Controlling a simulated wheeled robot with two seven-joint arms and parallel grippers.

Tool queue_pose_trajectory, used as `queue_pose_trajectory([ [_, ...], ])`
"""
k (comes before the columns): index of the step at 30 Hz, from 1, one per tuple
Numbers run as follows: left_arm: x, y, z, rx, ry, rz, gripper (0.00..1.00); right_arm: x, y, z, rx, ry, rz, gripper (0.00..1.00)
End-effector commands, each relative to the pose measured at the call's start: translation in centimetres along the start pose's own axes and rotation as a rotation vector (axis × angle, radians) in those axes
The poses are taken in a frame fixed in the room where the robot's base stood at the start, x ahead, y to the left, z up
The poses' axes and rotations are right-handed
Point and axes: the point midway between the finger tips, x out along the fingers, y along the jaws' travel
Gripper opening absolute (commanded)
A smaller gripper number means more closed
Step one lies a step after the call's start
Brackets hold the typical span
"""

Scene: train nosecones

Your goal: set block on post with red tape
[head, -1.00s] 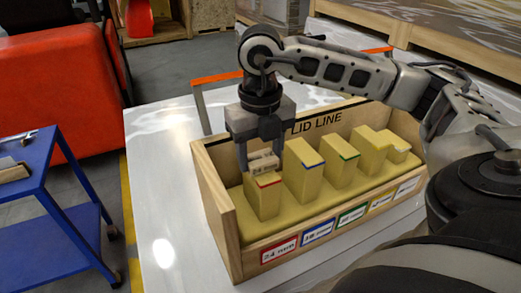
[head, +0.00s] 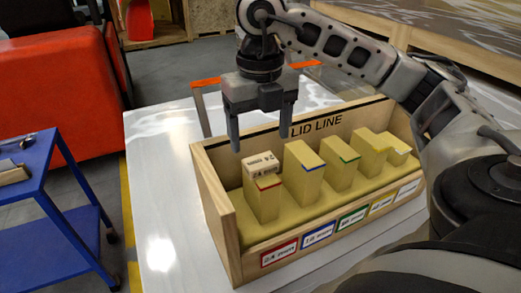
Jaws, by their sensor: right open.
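The red-taped post (head: 264,202) is the leftmost yellow post in the wooden box (head: 222,205). A small pale block (head: 261,164) with dark markings rests at the top of this post, towards its back; the red tape edge shows in front of it. My right gripper (head: 261,143) is open and empty, above and behind the block, with its fingers pointing down and apart from it. My left gripper is not in view.
Several other yellow posts with coloured tape, such as the blue-taped one (head: 303,175), stand to the right in the box. The white table (head: 160,200) is clear on the left. A blue cart (head: 50,215) stands further left, near a red object (head: 60,90).

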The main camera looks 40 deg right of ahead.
Motion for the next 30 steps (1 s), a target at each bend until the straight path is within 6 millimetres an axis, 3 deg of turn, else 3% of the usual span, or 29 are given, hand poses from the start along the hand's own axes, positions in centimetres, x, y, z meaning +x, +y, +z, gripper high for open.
queue_pose_trajectory([
  [3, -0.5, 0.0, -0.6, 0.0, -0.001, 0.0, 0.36, -3.2, 0.0, 0.1, -0.001, -0.004, 0.001, 0.75],
  [9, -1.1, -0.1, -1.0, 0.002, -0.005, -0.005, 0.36, -5.9, 0.0, 0.1, 0.0, -0.002, 0.0, 0.75],
  [16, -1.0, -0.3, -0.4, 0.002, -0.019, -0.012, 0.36, -6.5, 0.0, 0.0, 0.0, 0.002, 0.0, 0.75],
  [30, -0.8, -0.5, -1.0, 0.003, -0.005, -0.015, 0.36, -6.4, 0.0, 0.0, 0.0, 0.001, 0.0, 0.75],
])
